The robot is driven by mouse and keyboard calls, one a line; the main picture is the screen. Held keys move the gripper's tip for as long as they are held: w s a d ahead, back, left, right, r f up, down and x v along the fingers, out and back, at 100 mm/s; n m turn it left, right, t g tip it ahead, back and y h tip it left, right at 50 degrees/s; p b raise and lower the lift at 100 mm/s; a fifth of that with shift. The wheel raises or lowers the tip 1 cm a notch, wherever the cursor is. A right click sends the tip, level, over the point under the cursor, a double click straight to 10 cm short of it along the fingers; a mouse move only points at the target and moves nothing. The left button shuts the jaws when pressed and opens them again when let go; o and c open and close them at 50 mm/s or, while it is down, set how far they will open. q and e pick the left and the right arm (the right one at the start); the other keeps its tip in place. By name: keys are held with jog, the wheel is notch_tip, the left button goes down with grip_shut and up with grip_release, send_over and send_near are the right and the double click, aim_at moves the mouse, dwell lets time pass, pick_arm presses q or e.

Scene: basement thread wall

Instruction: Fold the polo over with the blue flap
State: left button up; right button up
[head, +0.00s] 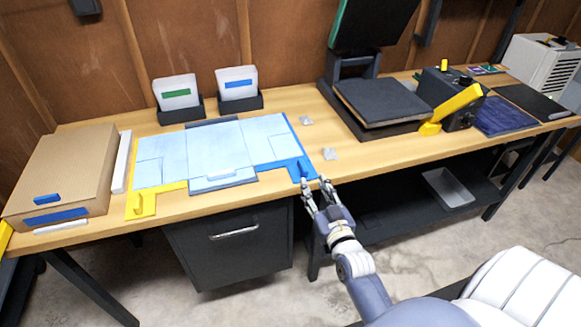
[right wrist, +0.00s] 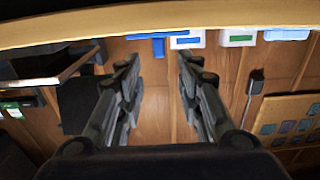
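A light blue polo (head: 205,148) lies spread flat on a folding board near the table's front edge. The board's blue flap (head: 290,135) shows along the polo's right side, with an upright blue tab (head: 304,171) at its front corner. A yellow flap (head: 145,206) shows at the left front. My right gripper (head: 317,186) is at the table's front edge, just right of and below the blue tab. Its fingers are apart and empty. In the right wrist view the open fingers (right wrist: 158,70) show, with the blue tab (right wrist: 158,42) beyond them. My left gripper is out of view.
A cardboard box (head: 68,170) stands left of the board. Two holders with a green-labelled card (head: 176,92) and a blue-labelled card (head: 238,83) stand behind it.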

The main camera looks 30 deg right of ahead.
aim_at(303, 164)
jog(key=x, duration=1)
jog(key=shift+c, duration=0.3)
grip_shut()
